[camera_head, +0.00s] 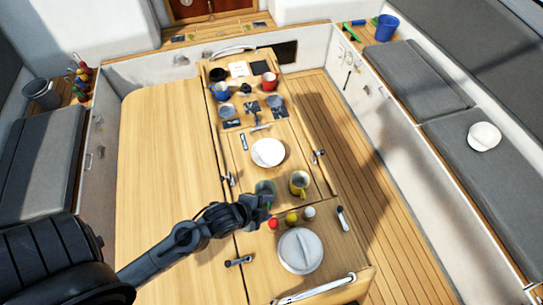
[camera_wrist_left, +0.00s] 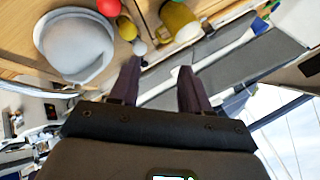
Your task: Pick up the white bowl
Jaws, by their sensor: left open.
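A round white dish that looks like the white bowl (camera_head: 267,152) sits in the middle of the wooden table. My left gripper (camera_head: 258,207) is over the near part of the table, nearer the front than the bowl and apart from it. The left wrist view shows its two fingers (camera_wrist_left: 160,78) spread, with nothing held between them. A larger whitish round object (camera_head: 300,250) with a raised ridge lies near the table's front end; it also shows in the left wrist view (camera_wrist_left: 75,48). My right gripper is not in view.
A yellow mug (camera_head: 299,183) and a green mug (camera_head: 265,190) stand close to the left gripper. Small red (camera_head: 273,223), yellow and white balls lie nearby. More mugs stand at the table's far end. The table's left leaf (camera_head: 165,150) is clear.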

